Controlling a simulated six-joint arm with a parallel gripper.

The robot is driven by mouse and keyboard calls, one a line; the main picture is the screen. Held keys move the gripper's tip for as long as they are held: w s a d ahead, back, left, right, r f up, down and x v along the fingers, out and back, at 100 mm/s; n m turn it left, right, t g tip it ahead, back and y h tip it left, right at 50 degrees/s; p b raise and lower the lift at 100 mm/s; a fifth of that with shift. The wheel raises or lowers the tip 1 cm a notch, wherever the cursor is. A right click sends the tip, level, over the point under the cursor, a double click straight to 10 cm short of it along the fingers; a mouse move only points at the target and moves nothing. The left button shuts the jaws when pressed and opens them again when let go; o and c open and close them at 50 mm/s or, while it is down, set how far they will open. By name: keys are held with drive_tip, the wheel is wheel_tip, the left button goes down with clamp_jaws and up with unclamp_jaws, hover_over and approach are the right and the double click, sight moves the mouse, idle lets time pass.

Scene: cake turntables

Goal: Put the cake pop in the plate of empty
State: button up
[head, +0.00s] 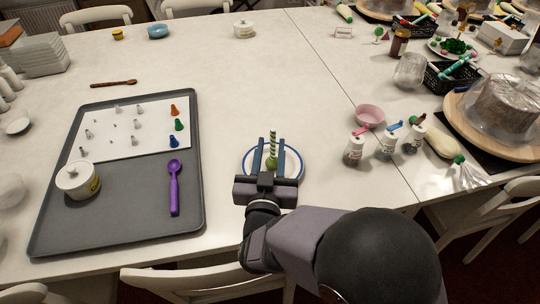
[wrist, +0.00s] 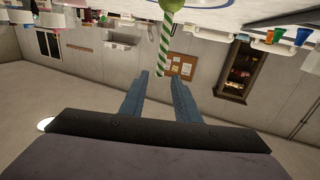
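The cake pop (head: 272,148) has a green ball at the bottom and a green-and-white striped stick pointing up. In the head view its ball appears to rest on the white plate with a blue rim (head: 294,160). My gripper (head: 271,141) is open over the plate, with one blue finger on each side of the cake pop. In the wrist view the stick (wrist: 163,45) ends near the gap between the fingertips (wrist: 158,76), with space showing beside it. The plate (wrist: 205,17) shows at the top edge there. Part of the plate is hidden by my gripper.
A grey tray (head: 120,213) with a white sheet, piping tips, a tub and a purple scoop lies to the left. A pink bowl (head: 370,116) and several small bottles (head: 387,146) stand to the right. The table behind the plate is clear.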

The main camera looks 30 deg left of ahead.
drive_tip(key=shift+v, duration=1.05)
drive_tip(key=shift+w, duration=0.1)
drive_tip(key=w+d+r+g+p, duration=0.2)
drive_tip(key=w+d+p, duration=0.15)
drive_tip(key=w, duration=0.25)
drive_tip(key=d+f+g+h, duration=0.1)
drive_tip(key=d+f, duration=0.2)
drive_tip(key=d, duration=0.2)
drive_tip(key=w+d+f+g+h+b, duration=0.1)
drive_tip(key=d+f+g, duration=0.1)
drive_tip(key=d, duration=0.3)
drive_tip(key=w+d+f+g+h, duration=0.1)
drive_tip(key=d+f+g, duration=0.1)
drive_tip(key=d+f, duration=0.2)
drive_tip(key=shift+w+d+m+h, duration=0.25)
drive_tip(key=shift+d+m+h, duration=0.05)
drive_tip(key=shift+d+h, duration=0.15)
drive_tip(key=s+d+f+m+g+h+b, duration=0.15)
drive_tip(key=s+d+f+g, duration=0.25)
drive_tip(key=s+d, duration=0.6)
drive_tip(key=s+d+f+m+g+h+b, duration=0.1)
drive_tip(key=s+d+f+m+g+h, duration=0.45)
drive_tip(key=d, duration=0.75)
wheel_tip(320, 180, up, 21)
drive_tip(key=s+n+y+p, duration=0.1)
drive_tip(key=n+y+p, duration=0.1)
drive_tip(key=p, duration=1.6)
drive_tip(key=shift+s+f+y, duration=0.15)
drive_tip(key=shift+s+y, duration=0.2)
